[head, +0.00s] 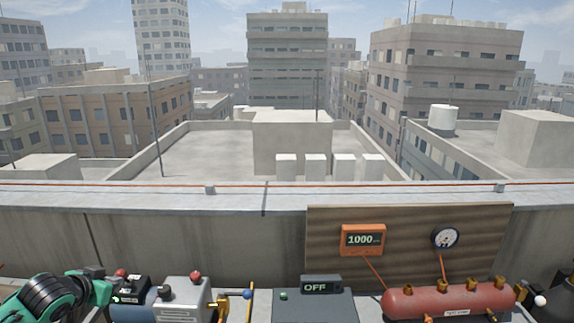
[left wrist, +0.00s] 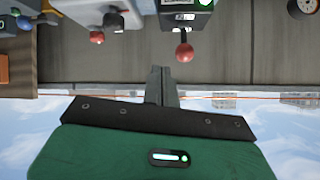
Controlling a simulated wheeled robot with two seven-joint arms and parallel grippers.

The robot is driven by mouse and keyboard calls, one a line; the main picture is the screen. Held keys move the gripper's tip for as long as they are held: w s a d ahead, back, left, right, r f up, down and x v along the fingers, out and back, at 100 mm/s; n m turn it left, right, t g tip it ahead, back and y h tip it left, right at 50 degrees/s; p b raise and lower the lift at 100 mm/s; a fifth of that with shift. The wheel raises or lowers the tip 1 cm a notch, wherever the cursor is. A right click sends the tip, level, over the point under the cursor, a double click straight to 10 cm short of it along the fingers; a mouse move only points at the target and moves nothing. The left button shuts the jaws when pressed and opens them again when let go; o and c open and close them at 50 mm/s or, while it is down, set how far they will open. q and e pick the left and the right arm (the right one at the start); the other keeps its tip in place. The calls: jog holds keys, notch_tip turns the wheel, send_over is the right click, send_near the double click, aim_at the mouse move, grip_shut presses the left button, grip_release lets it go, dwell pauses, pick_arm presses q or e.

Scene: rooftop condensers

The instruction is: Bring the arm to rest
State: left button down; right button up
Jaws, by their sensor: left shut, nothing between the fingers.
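My left arm, green and black, comes in at the lower left of the head view. Its gripper (head: 96,272) is near a red ball knob (head: 121,273) on a dark box (head: 130,290). In the left wrist view, which is upside down, the two grey fingers of the gripper (left wrist: 161,75) are together with nothing between them. The red knob (left wrist: 184,52) shows just beyond the fingertips, apart from them in the picture. My right gripper is not in view.
A grey unit (head: 182,295) with a red knob, an OFF box (head: 320,284) and a red tank (head: 450,300) stand along the front. A wooden board (head: 400,220) carries an orange display reading 1000 (head: 363,240) and a gauge (head: 446,238). A parapet (head: 150,230) runs behind.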

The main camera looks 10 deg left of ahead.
pick_arm(q)
jog(key=s+d+f+m+g, duration=0.1)
jog(key=s+d+f+g, duration=0.3)
jog(key=s+d+f, duration=1.1)
jog(key=s+d+f+g, duration=0.2)
jog(key=s+d, duration=0.4)
jog(key=s, duration=0.2)
jog(key=s+d+f+g, duration=0.2)
jog(key=s+d, duration=0.4)
jog(key=s, duration=0.2)
notch_tip(320, 180, down, 32)
jog(key=s+g, duration=0.1)
jog(key=s+a+f, duration=0.2)
jog(key=s+f, duration=0.7)
jog(key=s+a+f+g, duration=0.1)
jog(key=s+a+f, duration=0.1)
jog(key=s+f, duration=0.7)
jog(key=shift+s+f, duration=0.4)
jog(key=shift+f, duration=0.05)
